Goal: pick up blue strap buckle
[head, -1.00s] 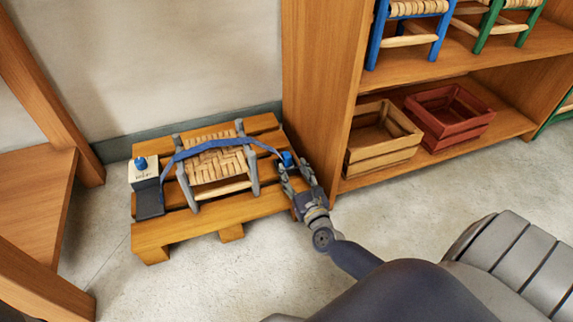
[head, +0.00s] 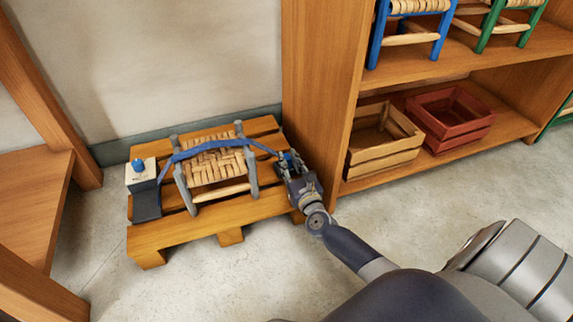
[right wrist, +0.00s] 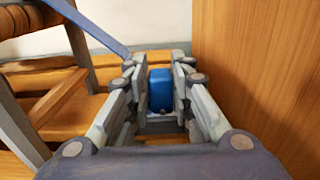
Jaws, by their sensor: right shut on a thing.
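The blue strap buckle (right wrist: 160,90) sits between the fingers of my right gripper (right wrist: 160,100) in the right wrist view. That gripper is shut on it at the right end of the pallet. In the head view the buckle (head: 287,157) shows as a small blue patch at my right gripper (head: 291,168), partly hidden by the fingers. The blue strap (head: 200,152) runs from there over a small grey stool with a woven seat (head: 215,164) to a dark piece at the pallet's left end. My left gripper is not in view.
The stool stands on a wooden pallet (head: 180,239) by the wall. A white block with a blue knob (head: 140,172) is at the pallet's left. A wooden shelf unit (head: 320,100) rises close on the right, holding an open wooden crate (head: 385,160) and a red crate (head: 462,138).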

